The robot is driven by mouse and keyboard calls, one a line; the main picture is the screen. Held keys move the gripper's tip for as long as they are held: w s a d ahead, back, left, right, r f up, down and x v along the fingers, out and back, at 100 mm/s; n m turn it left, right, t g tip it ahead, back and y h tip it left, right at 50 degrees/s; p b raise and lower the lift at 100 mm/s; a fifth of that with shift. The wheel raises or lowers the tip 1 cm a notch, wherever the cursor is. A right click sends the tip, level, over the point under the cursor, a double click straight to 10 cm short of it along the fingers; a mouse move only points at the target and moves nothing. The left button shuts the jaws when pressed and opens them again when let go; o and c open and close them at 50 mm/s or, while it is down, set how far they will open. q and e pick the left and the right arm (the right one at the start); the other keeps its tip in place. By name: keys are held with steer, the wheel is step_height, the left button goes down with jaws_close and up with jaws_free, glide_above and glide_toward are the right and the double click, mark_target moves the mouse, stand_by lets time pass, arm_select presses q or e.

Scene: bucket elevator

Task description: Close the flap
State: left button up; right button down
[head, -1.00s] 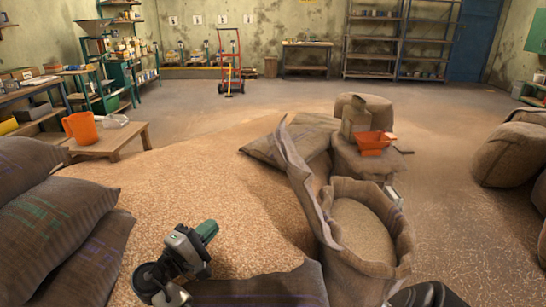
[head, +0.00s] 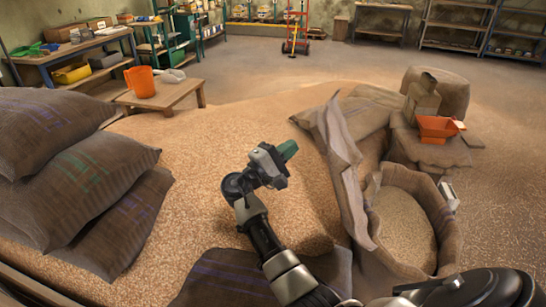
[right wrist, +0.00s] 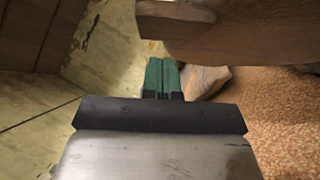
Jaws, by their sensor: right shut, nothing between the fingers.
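A tall, stiff brown flap (head: 343,165) stands up along the left side of an open burlap sack (head: 440,215) full of grain. The flap leans up and away from the sack mouth, leaving the grain uncovered. My right gripper (head: 288,150), with green fingertips, is shut and empty above the grain heap, left of the flap and apart from it. Its green fingers also show close together in the right wrist view (right wrist: 163,75). A brown surface crosses the top of that view; I cannot tell what it is. My left gripper is not in view.
Full sacks (head: 75,190) are stacked at the left. A low wooden table (head: 185,97) carries an orange jug (head: 140,81). Behind the open sack, an orange hopper (head: 437,128) sits by another sack. Loose grain (head: 220,135) covers the middle floor.

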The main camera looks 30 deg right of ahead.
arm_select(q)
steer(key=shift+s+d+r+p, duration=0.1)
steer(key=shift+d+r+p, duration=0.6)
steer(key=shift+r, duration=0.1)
arm_select(e)
steer(key=s+d+r, duration=0.1)
steer(key=s+d, duration=0.1)
steer(key=shift+s+d+r, duration=0.25)
steer(key=shift+d+r, duration=0.1)
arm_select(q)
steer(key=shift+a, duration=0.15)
